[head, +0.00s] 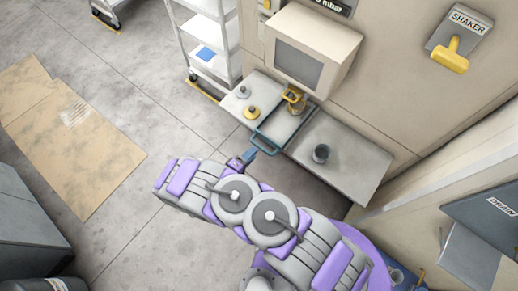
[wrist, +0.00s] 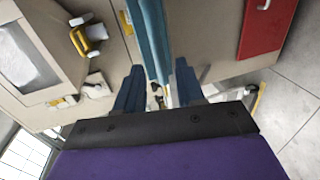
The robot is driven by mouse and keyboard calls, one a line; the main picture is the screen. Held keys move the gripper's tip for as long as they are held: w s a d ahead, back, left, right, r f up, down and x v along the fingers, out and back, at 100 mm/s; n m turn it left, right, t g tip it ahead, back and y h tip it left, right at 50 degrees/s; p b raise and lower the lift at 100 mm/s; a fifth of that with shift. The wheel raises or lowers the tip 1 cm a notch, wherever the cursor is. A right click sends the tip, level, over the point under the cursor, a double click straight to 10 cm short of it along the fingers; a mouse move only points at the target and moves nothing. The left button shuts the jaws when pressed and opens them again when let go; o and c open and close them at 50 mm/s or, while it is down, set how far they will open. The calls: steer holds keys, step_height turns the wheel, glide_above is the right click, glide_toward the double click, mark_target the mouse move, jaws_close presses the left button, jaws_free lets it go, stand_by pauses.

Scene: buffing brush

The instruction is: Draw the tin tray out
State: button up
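The tin tray (head: 282,122) is a grey, shallow tray set between two grey bench surfaces beneath a boxy machine front, with a blue bar handle (head: 265,144) at its near edge. My gripper (head: 247,157) is at the near left end of this handle. In the wrist view, a blue bar (wrist: 152,42), which looks like the handle, runs down between the two blue fingers of my gripper (wrist: 160,85). The fingers stand apart, with narrow gaps beside the bar; firm contact does not show. A yellow-topped jar (head: 294,97) stands at the tray's far end.
A grey cup (head: 320,153) stands on the right bench surface (head: 345,160). A grey knobbed piece and a yellow one (head: 250,112) sit on the left surface. A white shelf rack (head: 208,40) stands behind left. The floor (head: 170,110) left of the bench is clear, with cardboard (head: 70,140) farther left.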

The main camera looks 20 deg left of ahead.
mark_target(260, 146)
steer(key=shift+b+x, duration=1.6)
steer(key=shift+x, duration=1.45)
steer(key=shift+c, duration=0.2)
jaws_close()
